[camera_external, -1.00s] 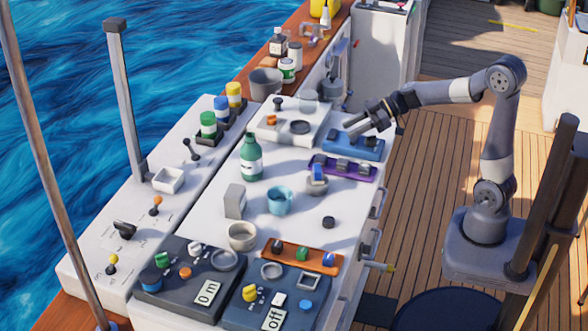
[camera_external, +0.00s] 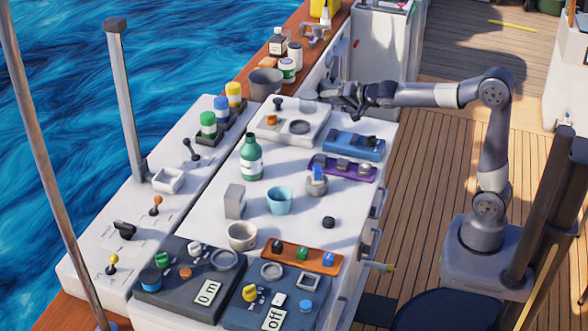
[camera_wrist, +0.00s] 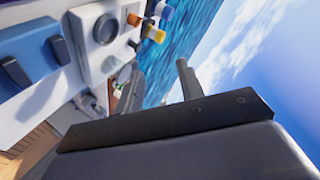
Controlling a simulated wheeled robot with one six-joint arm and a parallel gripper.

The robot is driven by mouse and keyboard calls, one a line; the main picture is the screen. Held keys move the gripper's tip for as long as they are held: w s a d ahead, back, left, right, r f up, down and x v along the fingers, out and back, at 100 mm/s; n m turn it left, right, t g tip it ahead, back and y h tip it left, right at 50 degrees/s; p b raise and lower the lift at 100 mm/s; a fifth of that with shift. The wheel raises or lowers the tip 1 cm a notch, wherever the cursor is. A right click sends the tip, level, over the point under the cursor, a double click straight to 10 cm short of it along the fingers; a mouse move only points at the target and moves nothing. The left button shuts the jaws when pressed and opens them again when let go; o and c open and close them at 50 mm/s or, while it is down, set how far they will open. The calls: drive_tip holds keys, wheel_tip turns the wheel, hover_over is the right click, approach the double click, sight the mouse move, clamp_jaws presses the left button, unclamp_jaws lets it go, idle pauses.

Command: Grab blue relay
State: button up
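A small blue block, likely the blue relay (camera_external: 329,259), sits at the right end of the orange tray (camera_external: 289,263), beside a green and a dark block. Another small blue part (camera_external: 318,172) shows at the left end of the purple tray (camera_external: 355,172); I cannot tell its kind. My gripper (camera_external: 338,94) is empty, raised above the far right of the white counter, behind the blue tray (camera_external: 340,148). In the wrist view my gripper (camera_wrist: 157,76) has its fingers apart. The wrist view shows the blue tray (camera_wrist: 36,66) at left, but neither small blue block clearly.
A green bottle (camera_external: 251,158), a blue cup (camera_external: 279,201) and a grey block (camera_external: 234,202) stand on the counter. Dark panels (camera_external: 189,287) lie at the front. The air above the counter is open.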

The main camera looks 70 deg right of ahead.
drive_tip(key=s+a+f+m+g+y+b, duration=0.1)
drive_tip(key=s+a+f+m+g+y, duration=0.15)
drive_tip(key=a+f, duration=0.4)
drive_tip(key=s+a+f+m+g+y+b, duration=0.1)
drive_tip(key=a+f+m+g+y, duration=0.25)
drive_tip(key=a, duration=0.65)
drive_tip(key=s+a+r+n+g+y+b, duration=0.1)
drive_tip(key=s+a+r+g+y, duration=0.4)
drive_tip(key=a, duration=0.4)
drive_tip(key=s+a+r+g+y+b, duration=0.15)
drive_tip(key=s+a+r+y, duration=0.35)
drive_tip(key=a, duration=0.5)
drive_tip(key=y, duration=0.1)
approach(329, 256)
drive_tip(key=x, duration=0.4)
drive_tip(key=shift+w+a+f, duration=0.15)
drive_tip(key=shift+w+f, duration=0.1)
drive_tip(key=shift+f, duration=0.15)
drive_tip(key=x, duration=0.5)
drive_tip(key=shift+s+a+f+p, duration=0.2)
drive_tip(key=shift+a+p, duration=0.1)
drive_tip(key=shift+a, duration=0.05)
drive_tip(key=shift+c, duration=0.6)
